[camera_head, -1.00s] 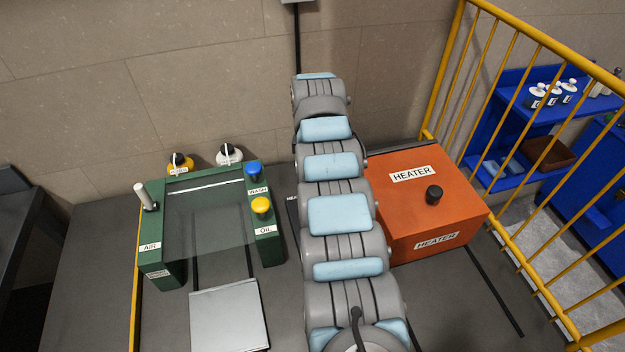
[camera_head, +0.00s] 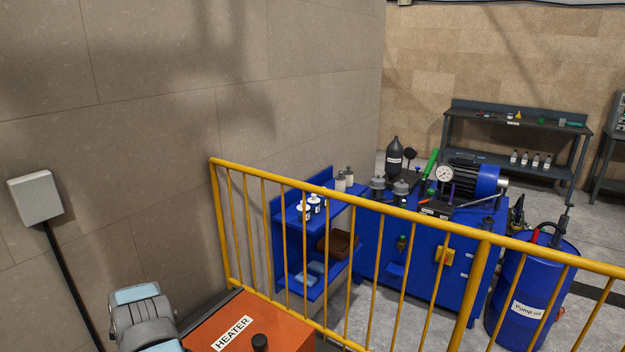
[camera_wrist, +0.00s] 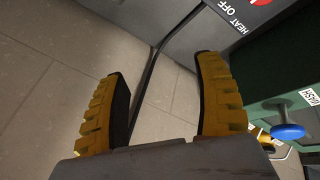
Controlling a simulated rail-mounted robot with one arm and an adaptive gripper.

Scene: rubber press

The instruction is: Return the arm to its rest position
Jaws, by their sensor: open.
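My gripper (camera_wrist: 165,108) shows in the wrist view with its two yellow ridged fingers spread wide apart and nothing between them. Behind the fingers are tiled wall and a dark cable. A grey panel marked HEAT OFF (camera_wrist: 240,20) with a red part is at the top right of that view. In the head view only a short piece of my grey and light-blue arm shows at the bottom left, beside the heater. My gripper is outside the head view.
Beyond the railing stand a blue shelf (camera_head: 283,245), a blue cabinet (camera_head: 420,262) and a blue pump oil barrel (camera_head: 535,300). A green unit with a blue knob (camera_wrist: 289,132) is right of my gripper.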

